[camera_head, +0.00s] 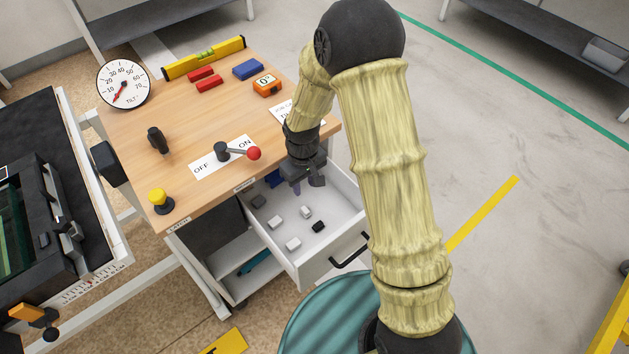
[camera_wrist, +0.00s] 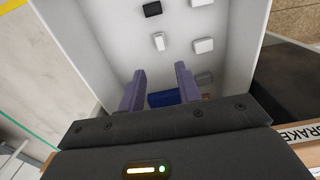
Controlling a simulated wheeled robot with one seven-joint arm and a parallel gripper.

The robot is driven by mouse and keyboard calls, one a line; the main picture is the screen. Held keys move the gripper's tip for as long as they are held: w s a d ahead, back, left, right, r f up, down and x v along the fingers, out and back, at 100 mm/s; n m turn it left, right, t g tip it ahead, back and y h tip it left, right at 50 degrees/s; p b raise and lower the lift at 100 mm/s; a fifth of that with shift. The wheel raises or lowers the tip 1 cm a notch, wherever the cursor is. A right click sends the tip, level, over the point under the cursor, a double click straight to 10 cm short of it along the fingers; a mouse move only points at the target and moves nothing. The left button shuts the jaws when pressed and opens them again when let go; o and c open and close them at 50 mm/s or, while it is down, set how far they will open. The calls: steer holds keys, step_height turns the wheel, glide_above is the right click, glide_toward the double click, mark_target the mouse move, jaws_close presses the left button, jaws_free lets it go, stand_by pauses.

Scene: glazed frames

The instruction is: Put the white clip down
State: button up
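Several small light blocks lie on the floor of the open drawer (camera_head: 341,196). One narrow white piece with a dark mark (camera_wrist: 159,41) looks clip-like, and it also shows in the head view (camera_head: 305,212). Two plainer white blocks (camera_head: 275,221) (camera_head: 293,244) lie near it. I cannot tell for certain which is the white clip. My gripper (camera_wrist: 161,80) is over the back part of the drawer, fingers apart, with nothing between them. In the head view my gripper (camera_head: 301,182) points down into the drawer, its fingers partly hidden.
A red-knobbed lever (camera_head: 253,153) stands near my wrist. Bare drawer floor lies between the blocks.

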steer(key=s+d+r+m+t, duration=0.2)
steer(key=s+d+r+m, duration=0.4)
steer(key=s+d+r, duration=0.6)
step_height(320, 180, up, 3)
steer(key=shift+s+d+r+m+t, duration=0.1)
steer(key=shift+s+d+m+t, duration=0.25)
steer(key=shift+d, duration=0.45)
steer(key=shift+w, duration=0.15)
